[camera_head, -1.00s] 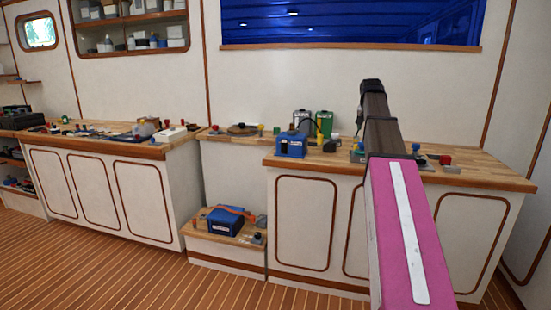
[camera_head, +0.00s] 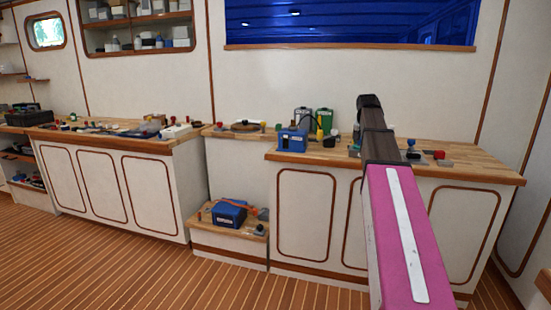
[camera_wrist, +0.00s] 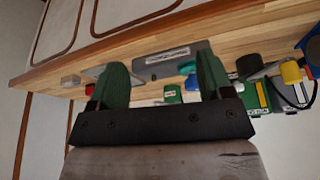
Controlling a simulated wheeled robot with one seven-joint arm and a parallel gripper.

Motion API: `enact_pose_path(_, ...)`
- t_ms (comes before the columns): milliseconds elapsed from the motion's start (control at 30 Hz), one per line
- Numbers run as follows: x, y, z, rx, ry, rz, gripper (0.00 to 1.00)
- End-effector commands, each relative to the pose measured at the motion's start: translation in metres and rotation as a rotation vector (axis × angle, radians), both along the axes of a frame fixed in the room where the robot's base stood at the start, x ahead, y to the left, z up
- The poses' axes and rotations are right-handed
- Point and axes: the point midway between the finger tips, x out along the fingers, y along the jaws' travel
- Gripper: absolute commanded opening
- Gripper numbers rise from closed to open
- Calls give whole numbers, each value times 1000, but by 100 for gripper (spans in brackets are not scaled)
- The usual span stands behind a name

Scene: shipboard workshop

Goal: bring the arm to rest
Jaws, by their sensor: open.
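My gripper shows in the wrist view (camera_wrist: 160,88) with its two green fingers spread wide apart and nothing between them. The wrist picture is upside down, with the workbench edge across its top. My arm (camera_head: 402,230), a magenta link with a white stripe and a dark link beyond, reaches forward over the right workbench (camera_head: 480,172) in the head view. The gripper itself is hidden behind the arm there. A grey box (camera_wrist: 172,60) with a label lies on the bench beyond the fingers in the wrist view.
A blue device (camera_head: 292,140) and a green canister (camera_head: 324,120) stand on the right bench. A blue box (camera_head: 229,212) sits on a low step. The left bench (camera_head: 165,146) carries many small items. The plank floor (camera_head: 130,265) at front left is clear.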

Motion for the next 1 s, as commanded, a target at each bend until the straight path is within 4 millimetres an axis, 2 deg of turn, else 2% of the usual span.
enact_pose_path(267,-24,30,-76,11,49,67,73)
enact_pose_path(467,-58,65,-157,27,104,145,73)
enact_pose_path(700,-111,105,-246,44,171,241,73)
enact_pose_path(1000,-192,149,-339,68,253,356,73)
